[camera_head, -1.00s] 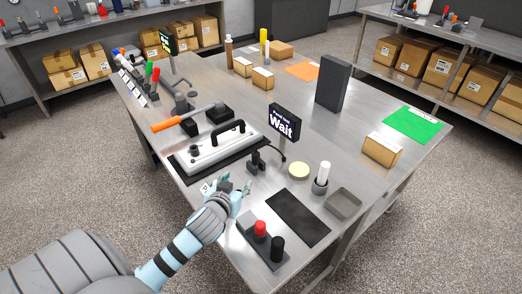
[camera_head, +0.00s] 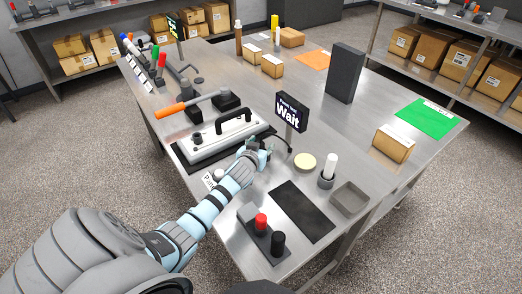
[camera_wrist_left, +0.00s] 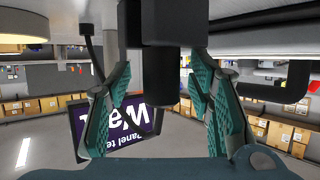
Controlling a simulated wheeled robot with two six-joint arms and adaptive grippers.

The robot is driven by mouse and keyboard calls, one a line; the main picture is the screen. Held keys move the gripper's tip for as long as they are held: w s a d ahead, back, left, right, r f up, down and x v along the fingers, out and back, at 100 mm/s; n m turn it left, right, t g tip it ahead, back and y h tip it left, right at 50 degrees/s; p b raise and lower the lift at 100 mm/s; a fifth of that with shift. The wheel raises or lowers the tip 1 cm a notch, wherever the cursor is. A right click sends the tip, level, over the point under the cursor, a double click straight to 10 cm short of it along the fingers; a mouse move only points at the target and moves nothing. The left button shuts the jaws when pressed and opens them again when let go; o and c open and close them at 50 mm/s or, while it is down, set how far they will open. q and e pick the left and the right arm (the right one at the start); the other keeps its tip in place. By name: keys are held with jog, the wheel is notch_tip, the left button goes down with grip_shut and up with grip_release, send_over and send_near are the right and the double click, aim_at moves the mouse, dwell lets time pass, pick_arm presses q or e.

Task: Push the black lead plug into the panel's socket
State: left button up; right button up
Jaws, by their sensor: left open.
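My left gripper (camera_head: 262,150) is at the black plug's place, beside the right end of the white panel (camera_head: 208,149) with its black handle. In the head view it hides most of the plug; a bit of black lead (camera_head: 288,140) shows behind it. In the left wrist view my left gripper (camera_wrist_left: 160,85) is open, with a black block (camera_wrist_left: 174,28), probably the plug or its stand, between and beyond its fingers. I cannot tell whether they touch it. A thin black lead (camera_wrist_left: 88,45) hangs at the left there. I cannot make out the socket. My right gripper is out of view.
A "Panel test Wait" sign (camera_head: 290,112) stands close behind the gripper. A cream disc (camera_head: 305,162), a white-topped cup (camera_head: 328,172), a grey tray (camera_head: 350,199) and a red-and-black button block (camera_head: 262,235) stand nearby. A dark mat (camera_head: 301,211) lies bare.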

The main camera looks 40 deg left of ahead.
pick_arm(q)
jog(key=shift+s+r, duration=0.15)
jog(key=shift+c, duration=0.6)
grip_shut()
